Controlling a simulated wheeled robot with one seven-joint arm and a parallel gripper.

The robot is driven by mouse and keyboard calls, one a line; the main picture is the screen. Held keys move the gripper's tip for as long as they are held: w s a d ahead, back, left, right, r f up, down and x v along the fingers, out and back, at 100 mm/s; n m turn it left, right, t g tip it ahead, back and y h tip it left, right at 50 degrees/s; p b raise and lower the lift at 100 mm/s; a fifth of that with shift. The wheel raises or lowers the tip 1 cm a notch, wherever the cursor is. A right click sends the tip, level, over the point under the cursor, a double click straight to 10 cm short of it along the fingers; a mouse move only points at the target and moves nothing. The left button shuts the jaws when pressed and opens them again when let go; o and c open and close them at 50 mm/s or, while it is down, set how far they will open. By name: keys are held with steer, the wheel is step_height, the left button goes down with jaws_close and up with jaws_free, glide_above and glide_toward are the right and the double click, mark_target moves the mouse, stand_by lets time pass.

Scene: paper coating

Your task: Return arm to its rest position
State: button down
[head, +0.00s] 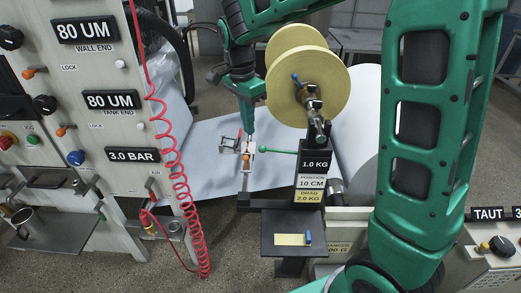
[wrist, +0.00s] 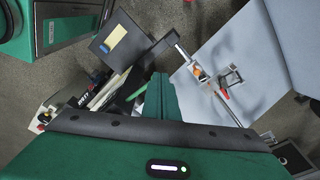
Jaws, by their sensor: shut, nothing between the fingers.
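My arm is green; its large links fill the right foreground of the head view and its far end hangs down at the top middle. My gripper (head: 248,130) points down there, above the white sheet (head: 220,152) and beside a small metal clamp fixture (head: 243,152). The fixture's lower end is partly hidden behind other parts. In the wrist view my gripper (wrist: 160,88) has its green fingers together with nothing between them. The clamp fixture also shows to their right in the wrist view (wrist: 222,82).
A grey control panel (head: 110,70) with knobs and a coiled red hose (head: 188,215) stands at left. A tan roll (head: 310,85) and a labelled post (head: 313,175) stand close to my arm. A small dark stand (head: 290,222) holds a yellow note. A control box (head: 490,255) is at lower right.

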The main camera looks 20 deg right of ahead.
stand_by(0.6)
steer(key=s+d+r+n, duration=0.1)
steer(key=s+d+n, duration=0.4)
steer(key=s+d, duration=1.55)
steer(key=s+f+n+y, duration=0.1)
steer(key=s+f+n, duration=0.1)
steer(key=s, duration=0.9)
steer(key=shift+a+f+n, duration=0.15)
steer(key=shift+f+n, duration=0.2)
steer(key=shift+n, duration=0.25)
steer(key=shift+w+f+g, duration=0.25)
steer(key=shift+w+g, duration=0.05)
steer(key=shift+w, duration=0.3)
